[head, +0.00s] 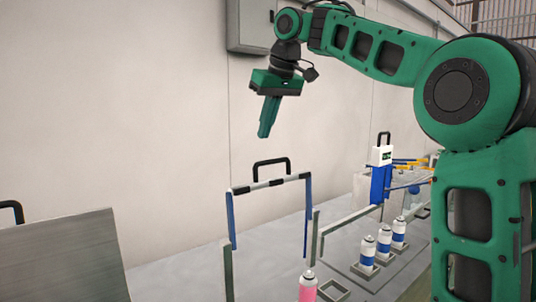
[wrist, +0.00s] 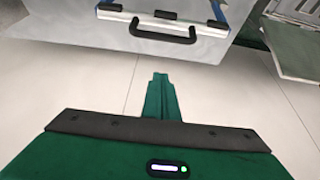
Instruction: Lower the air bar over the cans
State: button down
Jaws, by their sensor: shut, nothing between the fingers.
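The raised bar (head: 270,185), which looks like the air bar, is light grey with dark pads and a black handle (head: 271,162) on top. Blue and grey uprights hold it above the bench. The bar (wrist: 120,16) and its handle (wrist: 163,36) also show at the top of the wrist view. Several white-and-blue cans (head: 367,251) stand upright to the right of the bar, and a pink can (head: 307,289) stands at the front. My gripper (head: 265,132) is shut and empty, pointing down above the handle and apart from it. Its closed fingers (wrist: 160,80) show in the wrist view.
A blue-and-white unit (head: 381,183) with a black handle stands at the right behind the cans. A grey panel (head: 65,262) rises at the left. A grey box (head: 250,25) hangs on the wall. The space between my gripper and the bar looks clear.

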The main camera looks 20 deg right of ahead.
notch_tip(320, 180, down, 6)
jog(key=s, duration=0.1)
jog(key=shift+s+d, duration=0.15)
jog(key=shift+d, duration=0.15)
dwell(0.5)
jog(key=shift+s+d+f, duration=0.1)
jog(key=shift+s+d, duration=0.05)
